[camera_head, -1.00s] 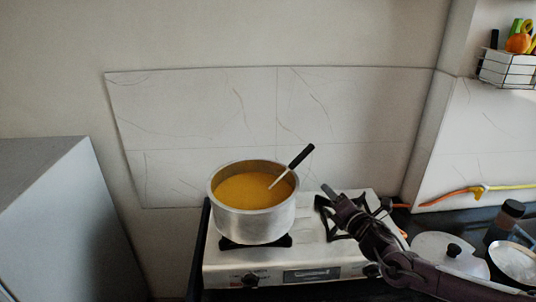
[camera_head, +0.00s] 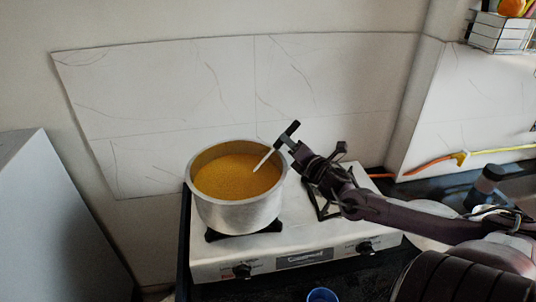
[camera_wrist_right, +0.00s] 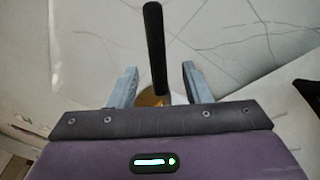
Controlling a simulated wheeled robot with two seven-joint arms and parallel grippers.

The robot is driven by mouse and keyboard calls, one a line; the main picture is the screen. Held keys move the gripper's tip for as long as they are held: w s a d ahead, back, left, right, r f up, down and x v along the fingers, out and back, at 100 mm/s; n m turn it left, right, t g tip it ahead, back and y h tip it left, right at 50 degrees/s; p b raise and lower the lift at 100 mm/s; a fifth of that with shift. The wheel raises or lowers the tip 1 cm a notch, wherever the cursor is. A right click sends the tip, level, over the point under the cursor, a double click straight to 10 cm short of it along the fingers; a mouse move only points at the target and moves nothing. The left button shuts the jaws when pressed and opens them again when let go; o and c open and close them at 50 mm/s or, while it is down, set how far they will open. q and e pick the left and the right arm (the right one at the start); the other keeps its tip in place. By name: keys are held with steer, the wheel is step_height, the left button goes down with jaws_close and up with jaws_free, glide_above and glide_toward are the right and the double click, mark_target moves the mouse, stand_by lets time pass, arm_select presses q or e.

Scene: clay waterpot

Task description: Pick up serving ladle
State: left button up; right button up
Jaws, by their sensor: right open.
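The serving ladle (camera_head: 267,155) leans in a metal pot (camera_head: 238,211) of orange-yellow soup on the stove. Its bowl is hidden in the soup and its black handle tilts up to the right over the rim. My right gripper (camera_head: 287,141) is at the handle, to the right of the pot. In the right wrist view the black handle (camera_wrist_right: 155,45) stands between the two grey fingers of the open gripper (camera_wrist_right: 160,85), with gaps showing on both sides. My left gripper is not in view.
The pot stands on the left burner of the white stove (camera_head: 290,230). The right burner (camera_head: 322,202) is under my right arm. A tiled wall panel (camera_head: 330,90) rises close behind. A blue round item (camera_head: 322,295) is at the bottom edge.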

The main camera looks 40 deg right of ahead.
steer(key=shift+w+d+r, duration=0.1)
steer(key=shift+w+d, duration=0.1)
steer(key=shift+w, duration=0.75)
steer(key=shift+w+d+r, duration=0.1)
steer(key=shift+w+d, duration=0.05)
steer(key=shift+w, duration=0.8)
steer(key=shift+c, duration=0.3)
jaws_close()
